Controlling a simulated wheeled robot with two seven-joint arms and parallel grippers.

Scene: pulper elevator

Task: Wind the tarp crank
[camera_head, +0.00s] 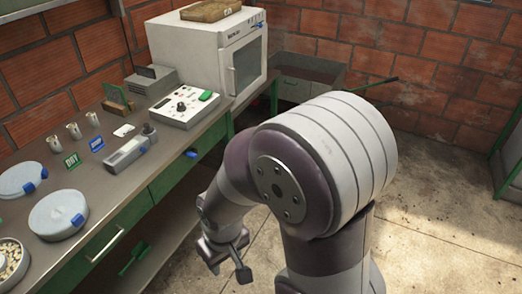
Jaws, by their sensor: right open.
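I cannot make out a tarp crank in the head view. My right gripper (229,270) points down low in the picture, beside the front of the green workbench. Its two fingers are apart, with nothing visible between them. The big grey arm joint above it hides much of the middle of the room. My left gripper is not in view.
Brick walls close the back. Concrete floor (440,230) is clear on the right; a green-framed stand (510,165) edges in.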

